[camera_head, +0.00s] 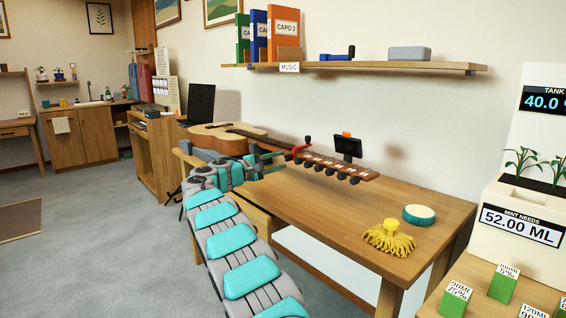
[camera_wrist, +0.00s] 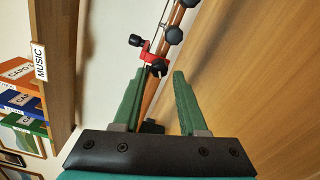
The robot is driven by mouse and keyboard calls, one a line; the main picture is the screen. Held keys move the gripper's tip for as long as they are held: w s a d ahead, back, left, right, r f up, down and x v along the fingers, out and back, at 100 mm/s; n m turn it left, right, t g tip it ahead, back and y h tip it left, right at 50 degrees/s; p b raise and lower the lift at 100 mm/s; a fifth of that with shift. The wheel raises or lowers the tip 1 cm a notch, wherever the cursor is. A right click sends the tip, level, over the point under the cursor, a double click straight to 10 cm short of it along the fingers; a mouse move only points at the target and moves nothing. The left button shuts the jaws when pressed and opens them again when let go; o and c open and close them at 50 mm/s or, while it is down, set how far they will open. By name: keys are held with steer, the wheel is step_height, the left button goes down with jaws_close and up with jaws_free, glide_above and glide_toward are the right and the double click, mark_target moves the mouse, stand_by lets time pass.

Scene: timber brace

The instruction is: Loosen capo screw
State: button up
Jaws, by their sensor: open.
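The guitar (camera_head: 228,138) lies on the wooden bench, its neck pointing right. A red capo (camera_head: 299,149) is clamped on the neck; it also shows in the wrist view (camera_wrist: 150,53). A dark knob (camera_wrist: 136,40), apparently the capo screw, sticks out at the capo's left. Another dark knob (camera_wrist: 160,67) sits at its lower end; I cannot tell if it belongs to the capo. My gripper (camera_head: 275,162) is open and empty, just left of the capo. In the wrist view its green fingers (camera_wrist: 160,78) stand apart, short of the capo.
A dark tuner (camera_head: 347,146) stands by the headstock, with several black pegs along its edge. A wall shelf (camera_head: 400,65) with binders runs above.

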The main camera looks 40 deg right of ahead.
steer(key=a, duration=0.5)
steer(key=shift+s+b, duration=0.2)
steer(key=shift+b, duration=0.1)
steer(key=shift+s, duration=0.1)
steer(key=s+a+y, duration=0.1)
steer(key=s, duration=0.3)
steer(key=s+f+g+y, duration=0.1)
steer(key=s, duration=0.2)
steer(key=s+a+m+y, duration=0.1)
steer(key=s, duration=0.3)
steer(key=shift+s+a+f+g+y, duration=0.2)
steer(key=shift+s+a+g+y, duration=0.1)
steer(key=shift+a+g, duration=0.1)
steer(key=s+a+f+m+y, duration=0.1)
steer(key=s+a+f+y, duration=0.3)
steer(key=s+a, duration=0.7)
steer(key=s+a+f+m+g+y, duration=0.1)
steer(key=s+a+f+y, duration=0.4)
steer(key=s, duration=1.2)
steer(key=s+a+f+m+y, duration=0.1)
steer(key=s+a+f+y, duration=0.4)
steer(key=s+a+f, duration=0.5)
steer(key=s+a, duration=0.5)
steer(key=a, duration=0.3)
steer(key=shift+a+f+g, duration=0.15)
steer(key=shift+f+g, duration=0.15)
